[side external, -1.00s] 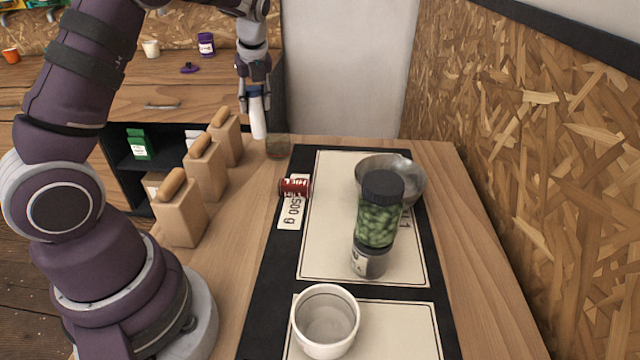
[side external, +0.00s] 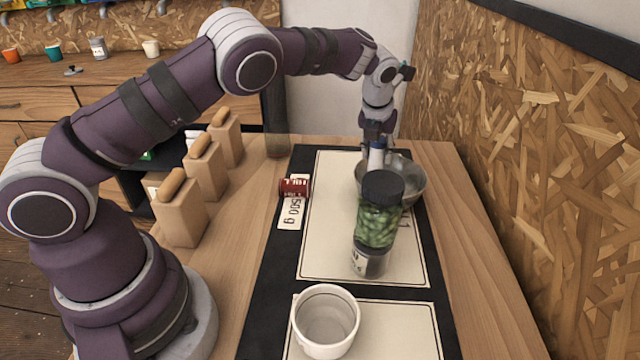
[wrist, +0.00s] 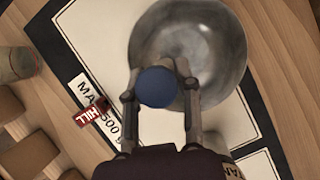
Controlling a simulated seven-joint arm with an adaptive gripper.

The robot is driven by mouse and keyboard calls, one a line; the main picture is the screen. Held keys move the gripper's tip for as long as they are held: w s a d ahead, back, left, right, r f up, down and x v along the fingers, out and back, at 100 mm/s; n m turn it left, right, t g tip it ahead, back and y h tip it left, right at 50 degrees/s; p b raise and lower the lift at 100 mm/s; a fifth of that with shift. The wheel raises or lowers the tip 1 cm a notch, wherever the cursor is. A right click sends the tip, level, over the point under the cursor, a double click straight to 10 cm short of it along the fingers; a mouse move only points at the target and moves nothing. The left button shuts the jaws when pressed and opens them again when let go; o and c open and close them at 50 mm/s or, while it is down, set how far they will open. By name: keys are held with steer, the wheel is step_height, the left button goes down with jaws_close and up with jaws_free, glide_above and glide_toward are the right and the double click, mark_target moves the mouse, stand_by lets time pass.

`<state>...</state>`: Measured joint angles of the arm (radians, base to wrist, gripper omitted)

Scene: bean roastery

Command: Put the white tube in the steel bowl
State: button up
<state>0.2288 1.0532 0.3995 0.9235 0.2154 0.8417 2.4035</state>
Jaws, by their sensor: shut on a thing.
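The white tube (side external: 375,160) is held upright in my gripper (side external: 376,145), its lower end hidden behind the jar with the dark lid. In the wrist view its blue end (wrist: 156,87) faces the camera between the two fingers of my gripper (wrist: 157,72). The steel bowl (side external: 411,184) stands at the far right of the mat, partly hidden by the jar. In the wrist view the tube overlaps the near left rim of the bowl (wrist: 215,50). I cannot tell whether the tube touches the bowl.
A jar of green beans (side external: 378,222) stands just in front of the bowl. A white cup (side external: 325,320) is at the front. Several wooden blocks (side external: 182,212) line the left side. The mat's middle (side external: 325,235) is clear.

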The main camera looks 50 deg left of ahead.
steer(key=shift+f, duration=1)
steer(key=shift+f, duration=0.1)
steer(key=shift+f, duration=0.1)
steer(key=o, duration=0.9)
steer(key=shift+o, duration=0.2)
